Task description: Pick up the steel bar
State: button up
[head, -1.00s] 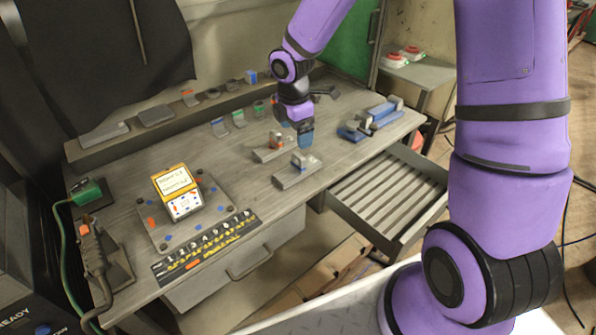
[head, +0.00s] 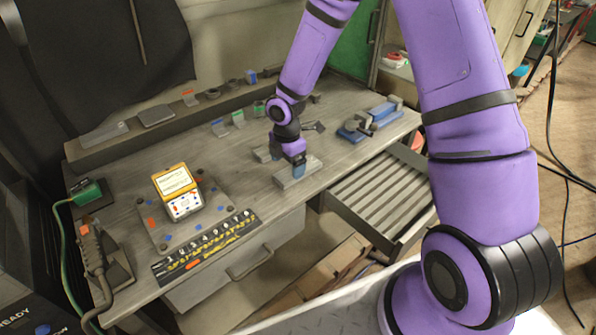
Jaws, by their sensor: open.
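The jaws are open. A second grey block (head: 262,154) lies just behind, partly hidden by my wrist. I cannot tell for sure which grey piece is the steel bar.
A blue vice-like tool (head: 370,122) stands to the right on the workbench (head: 225,165). A yellow-framed box (head: 175,182) sits on a plate at left. An open slatted drawer (head: 385,190) juts out at front right. A back ledge holds small parts.

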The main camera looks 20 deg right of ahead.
aim_at(287, 174)
notch_tip(287, 174, down, 4)
jog(key=shift+w+f, duration=0.15)
jog(key=shift+f, duration=0.1)
jog(key=shift+c, duration=0.4)
jog(key=c, duration=1.2)
jog(key=shift+r, duration=0.1)
jog(key=shift+r, duration=0.1)
